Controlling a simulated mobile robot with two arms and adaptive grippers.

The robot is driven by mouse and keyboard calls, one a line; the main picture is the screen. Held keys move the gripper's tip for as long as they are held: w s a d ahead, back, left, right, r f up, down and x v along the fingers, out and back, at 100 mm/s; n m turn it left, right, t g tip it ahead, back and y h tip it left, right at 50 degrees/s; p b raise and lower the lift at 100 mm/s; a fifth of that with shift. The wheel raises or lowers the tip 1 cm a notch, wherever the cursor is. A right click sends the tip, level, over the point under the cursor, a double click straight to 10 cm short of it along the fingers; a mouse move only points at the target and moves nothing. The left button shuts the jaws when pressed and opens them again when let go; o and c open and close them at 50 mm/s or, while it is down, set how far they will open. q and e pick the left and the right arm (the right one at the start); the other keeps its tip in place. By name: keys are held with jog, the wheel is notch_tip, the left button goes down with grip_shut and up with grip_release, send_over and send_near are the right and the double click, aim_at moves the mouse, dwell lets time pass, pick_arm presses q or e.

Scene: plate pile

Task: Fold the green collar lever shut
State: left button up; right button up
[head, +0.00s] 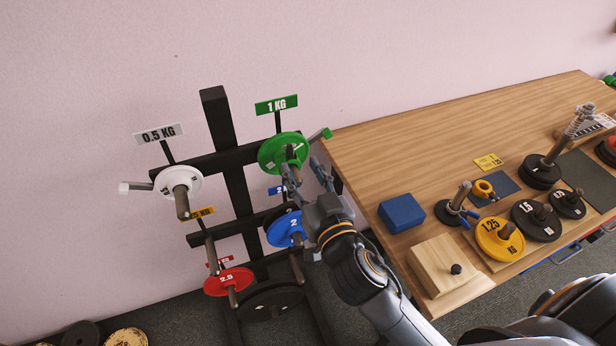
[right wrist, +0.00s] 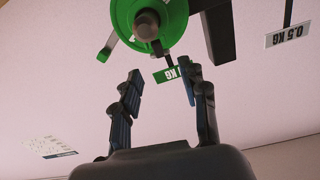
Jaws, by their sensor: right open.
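The green collar lever (head: 319,135) sticks out to the upper right from the green plate (head: 275,160) on the 1 KG peg of the black rack. In the right wrist view, which is turned over, a lever (right wrist: 106,47) juts out left of the green plate (right wrist: 118,12). My right gripper (head: 306,177) is open and empty, just right of and below the green plate in the head view. Its two fingers (right wrist: 160,88) show apart in the wrist view, with the lever not between them. My left gripper is not in view.
The rack (head: 219,120) also holds a white plate (head: 170,178), a blue plate (head: 280,234) and a red plate (head: 218,284). A wooden table (head: 400,140) at the right bears a blue block (head: 401,214) and several plates.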

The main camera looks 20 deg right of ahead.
aim_at(290, 148)
jog(key=shift+w+a+p, duration=0.1)
jog(key=shift+w+p, duration=0.25)
jog(key=shift+w, duration=2.35)
jog(key=c, duration=0.6)
jog(key=shift+o, duration=0.2)
